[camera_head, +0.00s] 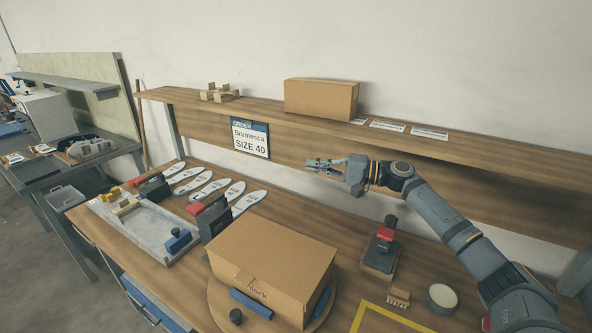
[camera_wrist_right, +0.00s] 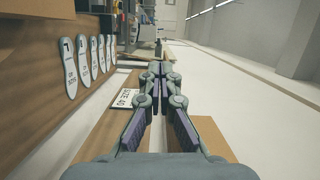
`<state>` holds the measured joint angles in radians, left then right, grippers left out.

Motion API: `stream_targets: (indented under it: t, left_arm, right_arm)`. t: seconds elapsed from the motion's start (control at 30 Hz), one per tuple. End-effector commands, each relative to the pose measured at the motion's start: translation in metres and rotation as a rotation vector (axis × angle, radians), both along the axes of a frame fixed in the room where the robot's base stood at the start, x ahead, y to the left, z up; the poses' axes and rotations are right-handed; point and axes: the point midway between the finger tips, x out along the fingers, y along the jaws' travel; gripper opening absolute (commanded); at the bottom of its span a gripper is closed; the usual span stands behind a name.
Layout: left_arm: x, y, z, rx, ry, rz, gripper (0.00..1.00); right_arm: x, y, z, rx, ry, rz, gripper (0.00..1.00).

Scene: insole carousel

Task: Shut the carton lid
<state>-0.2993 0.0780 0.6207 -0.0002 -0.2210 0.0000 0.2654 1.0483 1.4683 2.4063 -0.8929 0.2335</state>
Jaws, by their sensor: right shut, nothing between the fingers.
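A brown cardboard carton (camera_head: 285,276) stands on a round wooden turntable (camera_head: 217,298) at the front middle of the bench. Its lid (camera_head: 275,248) lies flat across the top and looks shut, with printing partly visible on the front side. My right gripper (camera_head: 318,166) is shut and empty, above the bench in front of the shelf, behind and well above the carton and not touching it. In the right wrist view its fingertips (camera_wrist_right: 160,70) are together with nothing between them. My left gripper is not in view.
A second brown box (camera_head: 322,98) sits on the shelf (camera_head: 470,146). The size sign (camera_head: 250,138) hangs below it. Several insoles (camera_head: 213,188) and a grey tray (camera_head: 140,229) lie left of the carton. A red-and-black tool (camera_head: 382,243) and a round tin (camera_head: 442,297) stand to its right.

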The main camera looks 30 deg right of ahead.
Motion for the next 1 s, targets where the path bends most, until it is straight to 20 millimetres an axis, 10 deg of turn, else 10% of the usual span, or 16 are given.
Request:
stream_targets:
  t: [0.2, 0.4, 1.0]
  left_arm:
    - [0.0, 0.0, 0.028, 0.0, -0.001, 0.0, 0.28]
    - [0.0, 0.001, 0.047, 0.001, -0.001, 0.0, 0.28]
    - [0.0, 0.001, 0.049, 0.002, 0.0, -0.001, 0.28]
  right_arm:
    - [0.028, 0.029, 0.007, 0.008, -0.002, 0.002, 0.0]
    - [0.01, 0.052, 0.002, -0.001, 0.003, 0.002, 0.0]
    - [0.005, 0.062, -0.002, -0.008, -0.003, 0.001, 0.0]
